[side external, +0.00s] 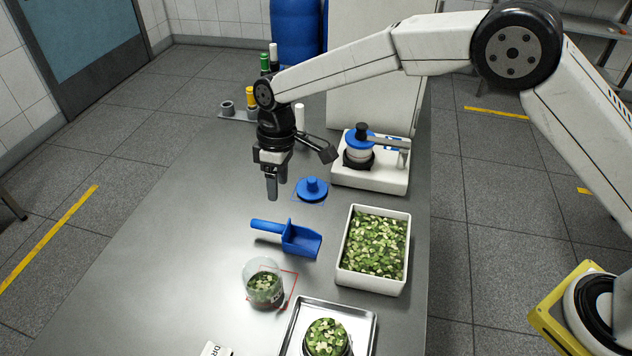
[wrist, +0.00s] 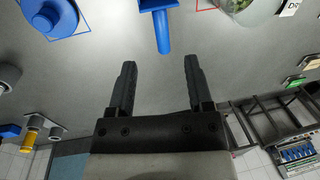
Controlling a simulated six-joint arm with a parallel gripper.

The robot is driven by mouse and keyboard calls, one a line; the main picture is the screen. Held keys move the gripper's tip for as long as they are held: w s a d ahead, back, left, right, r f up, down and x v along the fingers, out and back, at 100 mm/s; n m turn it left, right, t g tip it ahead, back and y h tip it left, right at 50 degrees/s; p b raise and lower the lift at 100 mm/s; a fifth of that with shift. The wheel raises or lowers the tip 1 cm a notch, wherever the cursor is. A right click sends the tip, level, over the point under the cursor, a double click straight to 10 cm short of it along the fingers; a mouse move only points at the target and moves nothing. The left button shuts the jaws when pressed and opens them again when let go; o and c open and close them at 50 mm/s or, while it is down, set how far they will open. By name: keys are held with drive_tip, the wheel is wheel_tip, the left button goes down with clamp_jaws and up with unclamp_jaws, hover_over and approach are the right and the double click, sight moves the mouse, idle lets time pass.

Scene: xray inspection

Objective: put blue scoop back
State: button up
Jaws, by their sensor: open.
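The blue scoop (side external: 300,240) lies on the grey table, its handle toward the left and its bowl toward the right, beside the white bin. In the wrist view its handle (wrist: 163,32) shows at the top, ahead of the fingertips, with the bowl mostly cut off. My gripper (side external: 272,188) hangs above the table, behind the scoop in the side view. Its two fingers (wrist: 158,62) are apart with nothing between them. The gripper does not touch the scoop.
A white bin (side external: 344,266) of green and pale pieces stands right of the scoop. A clear beaker (side external: 250,272), a metal tray (side external: 370,322) and a blue lid (side external: 312,188) are nearby. A white device (side external: 372,178) stands behind. The table's left side is clear.

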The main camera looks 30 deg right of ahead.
drive_tip(key=s+d+r+m+t, duration=0.1)
drive_tip(key=s+d+r+m, duration=0.2)
drive_tip(key=d, duration=0.5)
drive_tip(key=s+d+m+t, duration=0.15)
drive_tip(key=s+d, duration=0.25)
drive_tip(key=d, duration=0.5)
drive_tip(key=s+d+m, duration=0.2)
drive_tip(key=s+d, duration=0.3)
drive_tip(key=s, duration=0.2)
drive_tip(key=s+d+m+t+h, duration=0.1)
drive_tip(key=s+d+m, duration=0.1)
drive_tip(key=s+d, duration=0.3)
drive_tip(key=s+f, duration=0.1)
drive_tip(key=s, duration=0.1)
drive_tip(key=shift+s, duration=0.3)
